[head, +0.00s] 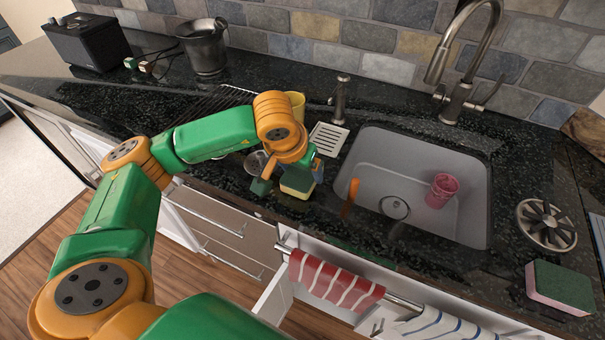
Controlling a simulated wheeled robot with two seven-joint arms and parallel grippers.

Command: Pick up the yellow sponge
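The yellow sponge (297,184), with a green top layer, is on the black counter left of the sink, near the front edge. My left gripper (283,182) reaches down at it from the left. One green fingertip shows just left of the sponge, with a small gap between them, so the gripper looks open. The other finger is mostly hidden behind the sponge and wrist, and I see no clear grip on it. My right gripper does not show.
The sink (405,165) holds a pink cup (440,191). An orange handle (350,197) stands at its left rim. A yellow cup (296,104) and a soap dispenser (340,100) are behind the gripper. A pink-and-green sponge (560,288) lies far right.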

